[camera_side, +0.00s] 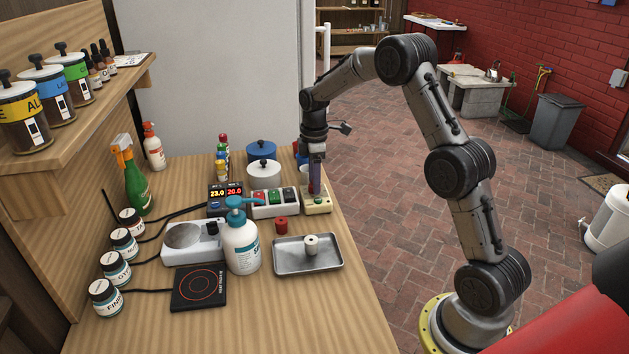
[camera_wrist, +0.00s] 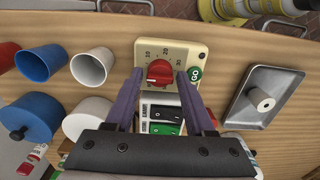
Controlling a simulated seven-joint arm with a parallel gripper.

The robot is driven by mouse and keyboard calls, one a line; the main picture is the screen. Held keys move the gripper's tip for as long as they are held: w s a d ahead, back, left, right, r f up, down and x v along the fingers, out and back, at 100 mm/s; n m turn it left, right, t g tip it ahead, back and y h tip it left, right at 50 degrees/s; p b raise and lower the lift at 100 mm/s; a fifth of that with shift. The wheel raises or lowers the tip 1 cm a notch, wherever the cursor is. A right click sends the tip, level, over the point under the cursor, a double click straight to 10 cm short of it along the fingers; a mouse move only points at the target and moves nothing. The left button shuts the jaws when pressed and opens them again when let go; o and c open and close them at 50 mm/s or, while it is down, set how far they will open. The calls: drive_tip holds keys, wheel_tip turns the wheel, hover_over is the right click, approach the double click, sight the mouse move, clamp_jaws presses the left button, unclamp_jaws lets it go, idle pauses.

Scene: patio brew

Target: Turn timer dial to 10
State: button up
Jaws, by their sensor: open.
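The timer is a cream box (camera_wrist: 172,48) with a red dial (camera_wrist: 159,71), a printed number scale and a green GO button (camera_wrist: 195,75). It stands near the table's right edge in the side view (camera_side: 318,208). My gripper (camera_wrist: 159,75) is open, its two purple fingers on either side of the red dial, with the dial between the fingertips. In the side view my gripper (camera_side: 317,182) points down at the timer and hides its dial. I cannot tell whether the fingers touch the dial, nor which number it points at.
A switch strip (camera_side: 274,204) stands left of the timer. A metal tray (camera_side: 283,264) with a white bobbin-shaped piece lies in front. A white pump bottle (camera_side: 242,247) and a red piece (camera_side: 281,223) stand nearby. Blue (camera_wrist: 38,63) and white (camera_wrist: 92,67) cups are close to the timer.

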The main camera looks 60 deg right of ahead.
drive_tip(key=shift+f, duration=0.3)
clamp_jaws()
drive_tip(key=shift+m, duration=0.3)
drive_tip(key=m, duration=0.4)
drive_tip(key=shift+r, duration=0.1)
drive_tip(key=m, duration=0.4)
drive_tip(key=shift+m, duration=0.5)
idle(0.4)
